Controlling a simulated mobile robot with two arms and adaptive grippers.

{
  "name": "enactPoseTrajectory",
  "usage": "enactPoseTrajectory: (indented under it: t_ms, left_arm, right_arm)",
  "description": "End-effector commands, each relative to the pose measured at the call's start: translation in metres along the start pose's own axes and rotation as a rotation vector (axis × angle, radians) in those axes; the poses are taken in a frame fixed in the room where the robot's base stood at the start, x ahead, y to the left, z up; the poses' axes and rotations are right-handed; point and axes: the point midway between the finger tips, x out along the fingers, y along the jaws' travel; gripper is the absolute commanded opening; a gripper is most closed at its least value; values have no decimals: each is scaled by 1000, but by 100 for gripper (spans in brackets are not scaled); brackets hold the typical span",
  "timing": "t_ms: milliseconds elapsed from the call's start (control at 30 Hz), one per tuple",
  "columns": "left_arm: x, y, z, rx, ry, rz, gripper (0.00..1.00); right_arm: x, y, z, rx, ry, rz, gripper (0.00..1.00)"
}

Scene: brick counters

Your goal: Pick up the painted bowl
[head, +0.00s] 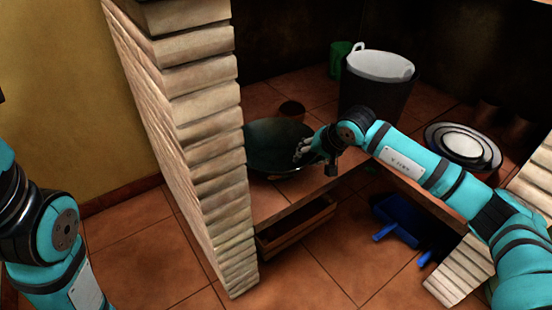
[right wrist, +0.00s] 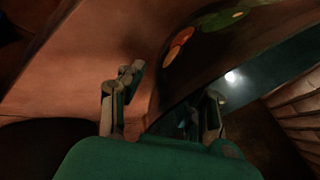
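The painted bowl (head: 262,137) is wide, dark and greenish, and sits on the tiled surface behind the brick pillar, which hides its left edge. In the right wrist view its dark wall with orange and green painted spots (right wrist: 205,38) fills the upper right, and its blue-green inside shows beyond. My right gripper (head: 302,149) is at the bowl's right side. In the right wrist view its fingers (right wrist: 168,98) are apart, one over the tiles outside and one by the bowl's inside. Whether they touch the wall I cannot tell. My left gripper is out of view.
A brick pillar (head: 205,130) stands left of the bowl. A small brown pot (head: 292,110) is behind it, with a dark bucket (head: 375,90) and a green cup (head: 340,60) further back. Stacked plates (head: 460,142) stand right. A wooden box (head: 297,224) and blue object (head: 397,215) are below.

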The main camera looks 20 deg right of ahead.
Motion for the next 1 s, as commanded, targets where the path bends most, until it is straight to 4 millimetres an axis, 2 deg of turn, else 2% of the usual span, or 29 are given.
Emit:
enactPoseTrajectory:
  t_ms: [100, 367, 1000]
  left_arm:
    - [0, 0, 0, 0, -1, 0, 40]
    - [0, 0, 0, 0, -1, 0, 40]
    - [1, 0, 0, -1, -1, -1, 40]
  right_arm:
    - [-1, 0, 0, 0, 0, 0, 33]
    - [-1, 0, 0, 0, 0, 0, 0]
    - [-3, -2, -2, 1, 3, -4, 0]
